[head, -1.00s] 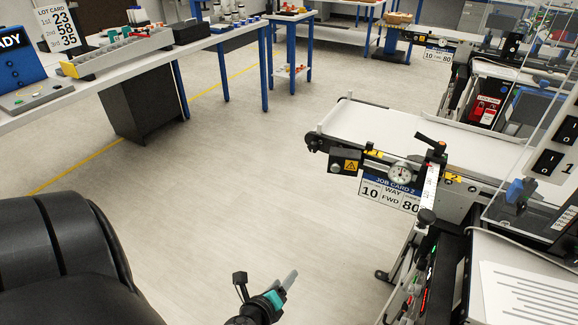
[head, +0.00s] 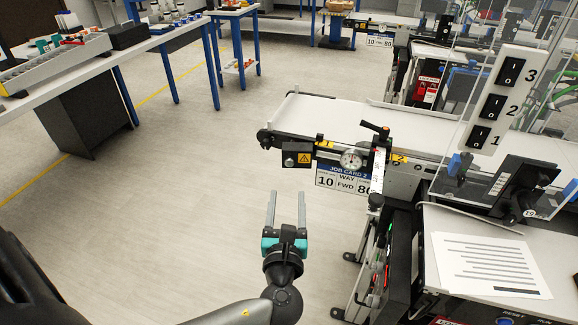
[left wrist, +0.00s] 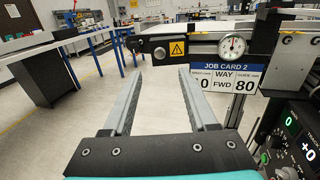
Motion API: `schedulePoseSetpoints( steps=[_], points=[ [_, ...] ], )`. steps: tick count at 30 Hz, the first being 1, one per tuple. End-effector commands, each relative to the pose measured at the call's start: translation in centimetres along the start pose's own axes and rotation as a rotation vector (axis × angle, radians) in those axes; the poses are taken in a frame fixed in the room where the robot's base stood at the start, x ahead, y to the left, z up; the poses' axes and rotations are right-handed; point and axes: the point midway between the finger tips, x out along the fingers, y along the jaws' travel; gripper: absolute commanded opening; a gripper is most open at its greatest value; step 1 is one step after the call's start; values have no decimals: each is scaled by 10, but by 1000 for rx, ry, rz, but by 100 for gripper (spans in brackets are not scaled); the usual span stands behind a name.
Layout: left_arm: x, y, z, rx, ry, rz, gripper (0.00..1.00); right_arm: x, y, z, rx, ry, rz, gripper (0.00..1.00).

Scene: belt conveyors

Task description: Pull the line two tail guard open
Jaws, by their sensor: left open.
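The line two conveyor (head: 350,115), with a white belt, stands ahead and right in the head view. At its near left end a dark block with a yellow warning label (head: 298,156) and a round knob sits on the side; it appears to be the tail guard. It also shows in the left wrist view (left wrist: 172,49), straight ahead beyond the fingers. My left gripper (head: 286,194) is open and empty, its two grey fingers pointing forward, short of the block and apart from it. The left wrist view shows both fingers (left wrist: 158,72) with floor between them. My right gripper is out of view.
A dial gauge (head: 352,159) and a job card (head: 343,182) hang on the conveyor's side, right of the block. A bench (head: 120,48) is at left. Floor between is clear.

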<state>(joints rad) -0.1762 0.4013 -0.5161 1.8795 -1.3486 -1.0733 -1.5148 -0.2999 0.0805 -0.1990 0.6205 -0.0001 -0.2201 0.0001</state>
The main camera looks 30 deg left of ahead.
Motion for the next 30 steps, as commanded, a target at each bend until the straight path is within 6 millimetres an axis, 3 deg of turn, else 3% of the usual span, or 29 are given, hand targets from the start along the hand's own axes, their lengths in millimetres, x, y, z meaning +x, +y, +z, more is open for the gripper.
schedulePoseSetpoints(
  steps=[9, 15, 21, 30],
  points=[
    [70, 1, 0, 0, -3, 2, 58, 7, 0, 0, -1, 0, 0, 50],
    [100, 1, -1, -1, 0, 1, 58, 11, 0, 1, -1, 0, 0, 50],
    [112, 0, 0, -1, 1, 0, 58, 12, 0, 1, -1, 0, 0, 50],
    [113, 1, -1, -1, 2, 0, 57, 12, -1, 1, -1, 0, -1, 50]
  ],
)
